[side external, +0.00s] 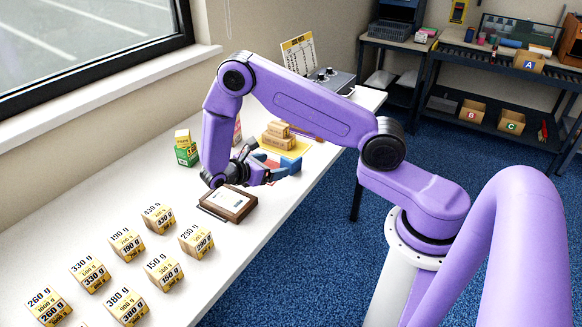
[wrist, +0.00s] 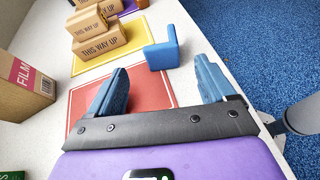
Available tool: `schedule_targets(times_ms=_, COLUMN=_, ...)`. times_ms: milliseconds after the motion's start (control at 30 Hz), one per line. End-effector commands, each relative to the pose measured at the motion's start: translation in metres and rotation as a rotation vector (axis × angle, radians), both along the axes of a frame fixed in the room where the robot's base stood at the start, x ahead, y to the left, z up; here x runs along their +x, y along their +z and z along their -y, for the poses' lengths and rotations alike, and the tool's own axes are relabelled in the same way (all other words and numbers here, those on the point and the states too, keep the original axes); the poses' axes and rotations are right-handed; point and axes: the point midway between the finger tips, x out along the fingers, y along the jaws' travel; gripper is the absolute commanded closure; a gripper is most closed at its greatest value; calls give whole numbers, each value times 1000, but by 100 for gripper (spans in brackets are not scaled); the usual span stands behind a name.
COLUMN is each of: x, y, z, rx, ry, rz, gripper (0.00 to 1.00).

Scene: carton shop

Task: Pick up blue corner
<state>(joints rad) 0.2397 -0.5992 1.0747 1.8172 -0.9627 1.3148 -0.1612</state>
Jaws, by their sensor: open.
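The blue corner (wrist: 162,55) is an L-shaped blue piece in the wrist view. It stands at the top right edge of the red mat (wrist: 140,92), with one wall upright at its right side. In the side view the blue corner (side external: 290,164) shows just right of my gripper. My gripper (wrist: 160,88) is open and empty, its two blue fingers spread apart. The blue corner lies beyond the fingertips, in line with the gap between them, and is not between the fingers. In the side view my gripper (side external: 280,173) is low over the table, partly hidden by my wrist.
Cartons marked THIS WAY UP (wrist: 100,43) are stacked on a yellow mat (wrist: 133,33). A FILM carton (wrist: 28,85) stands at left. A framed display (side external: 228,204) and several weight-marked cartons (side external: 196,241) occupy the near table. The table edge is close on the right.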

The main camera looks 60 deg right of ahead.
Motion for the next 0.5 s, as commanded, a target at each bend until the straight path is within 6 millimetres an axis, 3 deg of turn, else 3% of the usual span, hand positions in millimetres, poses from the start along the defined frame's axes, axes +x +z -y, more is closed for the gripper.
schedule_targets(times_ms=500, x=-11, y=-21, z=47, rx=0, ry=-2, rz=-2, gripper=17)
